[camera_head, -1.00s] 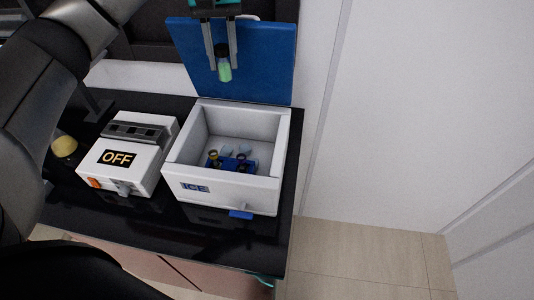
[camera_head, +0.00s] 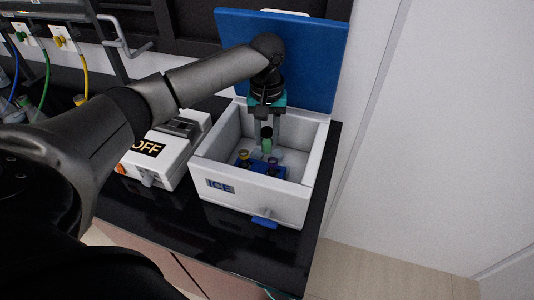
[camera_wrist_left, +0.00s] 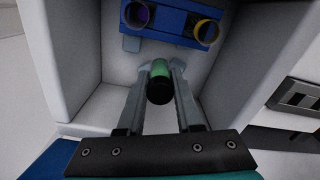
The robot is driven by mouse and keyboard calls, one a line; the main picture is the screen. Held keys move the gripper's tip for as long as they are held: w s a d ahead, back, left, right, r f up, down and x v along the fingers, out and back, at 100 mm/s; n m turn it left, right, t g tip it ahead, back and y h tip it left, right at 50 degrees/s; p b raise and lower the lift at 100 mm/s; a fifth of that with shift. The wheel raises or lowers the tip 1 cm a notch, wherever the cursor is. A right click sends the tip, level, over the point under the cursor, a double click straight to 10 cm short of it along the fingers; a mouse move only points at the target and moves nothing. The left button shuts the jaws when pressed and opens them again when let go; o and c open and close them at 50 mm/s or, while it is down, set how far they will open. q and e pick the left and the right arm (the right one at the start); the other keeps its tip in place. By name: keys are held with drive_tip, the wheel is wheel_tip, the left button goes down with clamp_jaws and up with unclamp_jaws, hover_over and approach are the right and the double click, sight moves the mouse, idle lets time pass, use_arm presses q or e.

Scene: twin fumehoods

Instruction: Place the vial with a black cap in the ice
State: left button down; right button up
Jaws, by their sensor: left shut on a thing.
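The vial (camera_head: 267,146) has a black cap and green contents. It hangs upright inside the open white ice box (camera_head: 258,205) marked ICE, and also shows in the left wrist view (camera_wrist_left: 160,69). My left gripper (camera_head: 266,140) points down into the box and is shut on the vial, its fingers on either side (camera_wrist_left: 162,80). A blue rack (camera_head: 269,170) with yellow-rimmed and dark round holders or vials lies on the box floor, and also shows in the left wrist view (camera_wrist_left: 171,33). In the head view the vial is close behind the rack. My right gripper is out of view.
The box's blue lid (camera_head: 310,60) stands open behind it. A white device (camera_head: 160,150) reading OFF stands to its left on the black bench (camera_head: 190,212). Cables and wall taps are at the far left. The right wall is close to the bench edge.

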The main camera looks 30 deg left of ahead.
sight(267, 152)
use_arm(q)
wheel_tip(267, 152, down, 6)
drive_tip(key=shift+r+b, duration=0.15)
drive_tip(key=shift+b, duration=0.3)
drive_tip(key=shift+f, duration=0.25)
drive_tip(key=c, duration=0.6)
unclamp_jaws()
drive_tip(key=shift+r, duration=0.1)
wheel_tip(267, 152, up, 12)
drive_tip(key=shift+r+p, duration=0.1)
drive_tip(key=shift+p, duration=0.75)
